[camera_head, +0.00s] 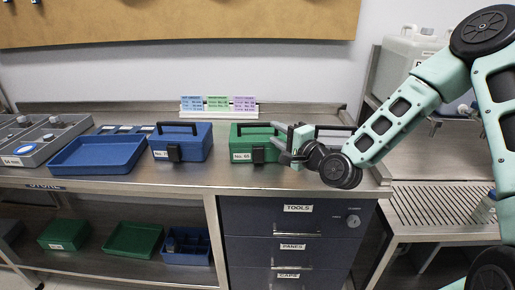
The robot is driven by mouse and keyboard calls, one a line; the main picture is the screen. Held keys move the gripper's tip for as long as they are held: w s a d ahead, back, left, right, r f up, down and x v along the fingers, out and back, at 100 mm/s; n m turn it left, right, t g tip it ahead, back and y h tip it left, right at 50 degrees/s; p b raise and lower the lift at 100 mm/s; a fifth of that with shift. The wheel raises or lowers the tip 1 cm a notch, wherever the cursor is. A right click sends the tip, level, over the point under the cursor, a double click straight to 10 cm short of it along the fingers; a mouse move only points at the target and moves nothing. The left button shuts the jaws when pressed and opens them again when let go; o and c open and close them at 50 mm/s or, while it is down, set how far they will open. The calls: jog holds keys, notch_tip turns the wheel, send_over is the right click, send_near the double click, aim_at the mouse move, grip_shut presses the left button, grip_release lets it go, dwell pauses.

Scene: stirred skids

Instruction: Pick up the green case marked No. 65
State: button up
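The green case (245,148) stands on the steel worktop, right of the blue case. It has a dark handle on top, a dark latch and a white front label that seems to read No. 65. My gripper (283,143) is at the case's right end, very near or touching it, and overlaps that end in the picture. Whether its fingers are apart or closed on anything is too small to tell.
A blue case (182,142) marked No. 7-something and an open blue tray (98,154) stand to the left. Another dark-handled case (336,130) is partly hidden behind my gripper. Coloured cards (218,105) stand behind. Drawers (297,222) are below; bare worktop lies in front.

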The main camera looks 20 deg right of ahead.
aim_at(264, 125)
jog(key=shift+p+x, duration=0.5)
jog(key=shift+x, duration=2.15)
grip_shut()
jog(key=shift+r, duration=0.1)
